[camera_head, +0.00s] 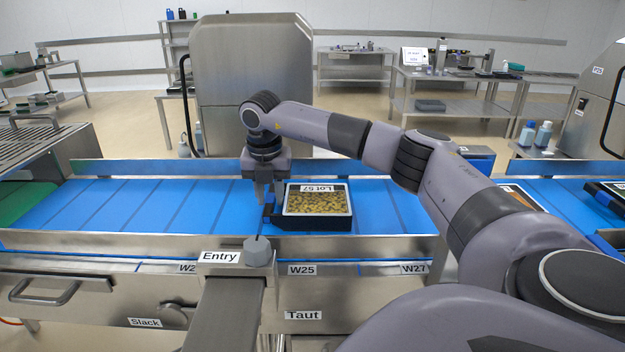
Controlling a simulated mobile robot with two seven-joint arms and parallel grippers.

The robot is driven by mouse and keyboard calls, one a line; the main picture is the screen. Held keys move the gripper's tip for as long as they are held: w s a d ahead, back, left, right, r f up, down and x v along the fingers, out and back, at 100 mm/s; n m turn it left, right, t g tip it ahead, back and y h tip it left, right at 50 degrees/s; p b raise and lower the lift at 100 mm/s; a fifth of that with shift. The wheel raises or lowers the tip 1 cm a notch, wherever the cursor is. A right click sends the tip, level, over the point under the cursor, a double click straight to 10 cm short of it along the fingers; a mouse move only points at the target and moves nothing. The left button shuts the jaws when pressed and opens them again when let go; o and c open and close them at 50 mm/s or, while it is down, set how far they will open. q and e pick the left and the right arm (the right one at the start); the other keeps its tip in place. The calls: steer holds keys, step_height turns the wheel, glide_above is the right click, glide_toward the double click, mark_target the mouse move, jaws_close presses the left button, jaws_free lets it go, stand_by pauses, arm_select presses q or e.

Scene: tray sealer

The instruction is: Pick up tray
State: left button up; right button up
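A black tray (315,223) with a clear top lies on the blue conveyor belt. It holds yellowish-brown pieces and carries a white label reading "Lot 57". A blue tab (269,207) stands at its left side. My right gripper (269,197) points straight down over this tab, at the tray's left edge. Its fingers are close around or beside the tab; I cannot tell whether they press on it. The tray rests flat on the belt. My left gripper is not in view.
A metal front rail with a grey knob (258,251) and an "Entry" label (219,257) runs before the belt (130,205). Further trays (606,194) lie at the far right. A large steel machine (252,80) stands behind. The belt left of the gripper is clear.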

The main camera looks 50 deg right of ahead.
jaws_close()
stand_by(1.4)
